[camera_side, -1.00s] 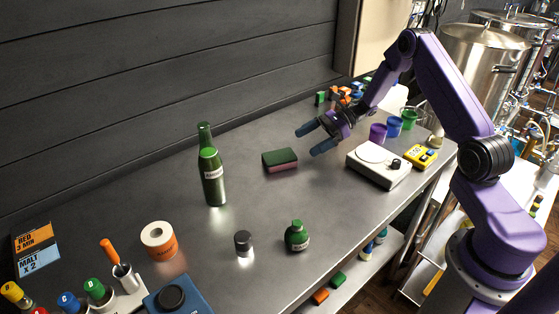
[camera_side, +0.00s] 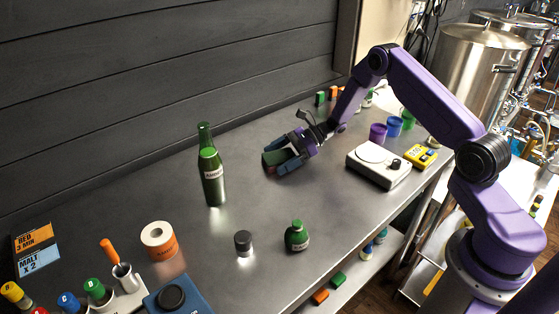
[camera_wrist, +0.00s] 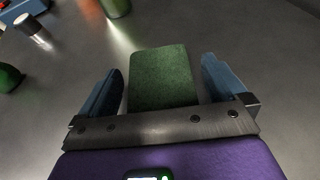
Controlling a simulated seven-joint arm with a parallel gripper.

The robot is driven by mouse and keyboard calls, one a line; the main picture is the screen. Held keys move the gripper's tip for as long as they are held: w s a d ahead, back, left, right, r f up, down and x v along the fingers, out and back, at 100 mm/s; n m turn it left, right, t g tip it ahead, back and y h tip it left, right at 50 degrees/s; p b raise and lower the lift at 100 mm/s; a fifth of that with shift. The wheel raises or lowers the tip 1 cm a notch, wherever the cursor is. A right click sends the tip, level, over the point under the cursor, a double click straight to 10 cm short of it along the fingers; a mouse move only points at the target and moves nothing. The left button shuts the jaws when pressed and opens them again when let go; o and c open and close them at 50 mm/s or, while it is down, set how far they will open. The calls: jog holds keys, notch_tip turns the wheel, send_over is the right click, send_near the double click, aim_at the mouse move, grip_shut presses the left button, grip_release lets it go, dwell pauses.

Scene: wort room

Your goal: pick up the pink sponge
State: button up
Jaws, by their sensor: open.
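The pink sponge (camera_side: 269,166) lies on the steel bench; its green top faces up, and its pink lower part is mostly hidden now behind my near finger in the side view. In the wrist view the sponge's green top (camera_wrist: 161,77) sits between my two blue fingers. My gripper (camera_side: 277,158) is open and low over the bench, its fingers reaching along both sides of the sponge.
A green bottle (camera_side: 212,170) stands left of the sponge. A small green bottle (camera_side: 297,237), a dark-capped jar (camera_side: 243,243) and an orange-labelled roll (camera_side: 160,241) stand nearer the front. A white scale (camera_side: 378,166) is at right. Bench between them is bare.

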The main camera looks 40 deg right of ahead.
jog(key=c, duration=1)
jog(key=shift+c, duration=0.3)
